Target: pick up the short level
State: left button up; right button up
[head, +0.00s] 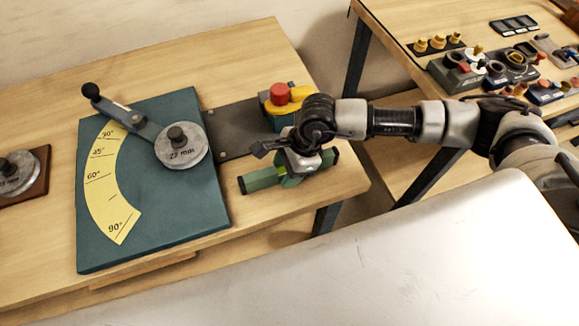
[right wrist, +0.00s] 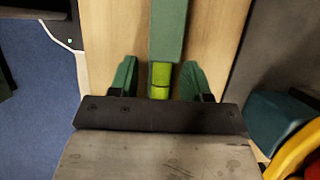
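The short level is a green bar with a yellow-green vial. In the head view the short level (head: 262,179) lies on the wooden bench near its right end, partly hidden by my right gripper (head: 292,168). In the right wrist view the level (right wrist: 168,30) runs up the picture, its vial (right wrist: 160,78) showing between the fingers. My right gripper (right wrist: 160,72) is open, with one green-padded finger on each side of the level. Bare wood shows between the left finger and the level. My left gripper is not in view.
A teal bending plate (head: 150,235) with a yellow angle scale (head: 98,180) and a lever (head: 125,117) fills the bench's middle. A red button (head: 279,94) stands just behind my right gripper. A second table (head: 398,22) at right holds several tools.

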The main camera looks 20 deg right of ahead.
grip_shut()
jog(key=shift+r, duration=0.1)
